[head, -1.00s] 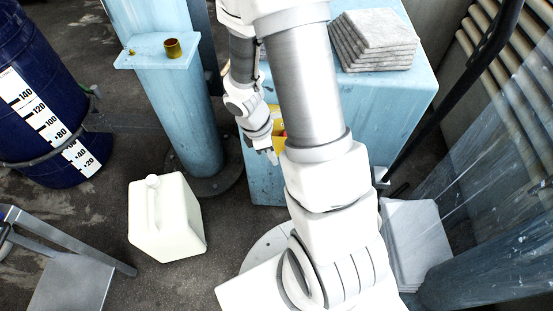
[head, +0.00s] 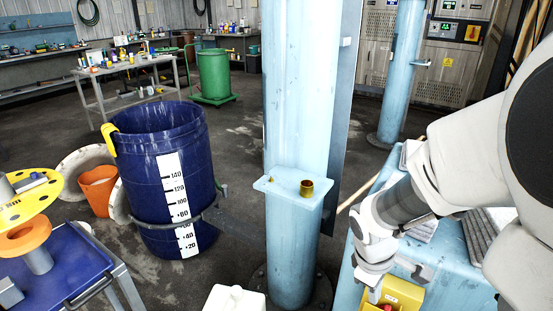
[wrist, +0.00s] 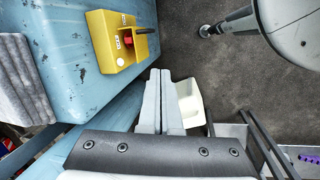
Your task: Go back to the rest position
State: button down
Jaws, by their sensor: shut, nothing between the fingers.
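My gripper (head: 376,292) hangs at the lower right of the head view, beside the light blue column and near the yellow box (head: 396,296). In the wrist view my gripper's two grey fingers (wrist: 160,78) lie together, with nothing between them.
The light blue column (head: 292,245) bears a small shelf with a brass cup (head: 306,188). A blue drum (head: 165,190) stands left of it. A white canister (head: 234,300) stands on the floor at the bottom, also in the wrist view (wrist: 190,103). Grey sheets (wrist: 22,80) lie on the blue cabinet (wrist: 75,70).

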jog(key=s+a+r+m+t+y, duration=0.1)
jog(key=s+a+r+m, duration=0.1)
jog(key=r, duration=0.4)
jog(key=s+a+r+m+t+p, duration=0.1)
jog(key=s+a+r+m+t, duration=0.1)
jog(key=s+r+m, duration=0.2)
jog(key=s+a+r+m+t+y+p, duration=0.1)
jog(key=s+a+r+m, duration=0.1)
jog(key=r, duration=0.8)
jog(key=shift+s+m+t+y, duration=0.3)
jog(key=shift+s+m, duration=0.2)
jog(key=shift+s, duration=0.05)
jog(key=shift+a, duration=0.25)
